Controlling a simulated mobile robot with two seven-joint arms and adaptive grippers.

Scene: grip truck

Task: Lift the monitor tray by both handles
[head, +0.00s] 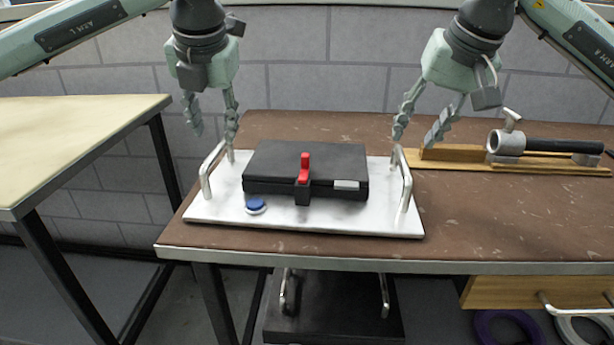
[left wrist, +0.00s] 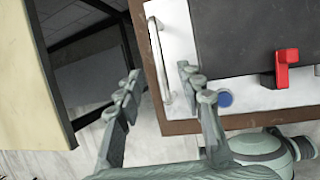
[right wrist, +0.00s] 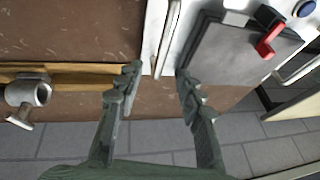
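A white tray (head: 290,220) lies on the brown table and carries a black box (head: 310,165) with a red lever (head: 304,168) and a blue knob (head: 255,205). A metal handle stands at each end, the left handle (head: 206,172) and the right handle (head: 405,182). My left gripper (head: 212,138) is open and empty above the left handle; in the left wrist view the handle (left wrist: 160,62) lies between the line of its fingers. My right gripper (head: 416,142) is open and empty above the right handle, which also shows between its fingertips in the right wrist view (right wrist: 168,38).
The brown table (head: 500,225) has free room to the right of the tray. A wooden board (head: 450,162) with a metal clamp and black tube (head: 550,145) lies at the back right. A pale table (head: 75,135) stands at the left across a gap.

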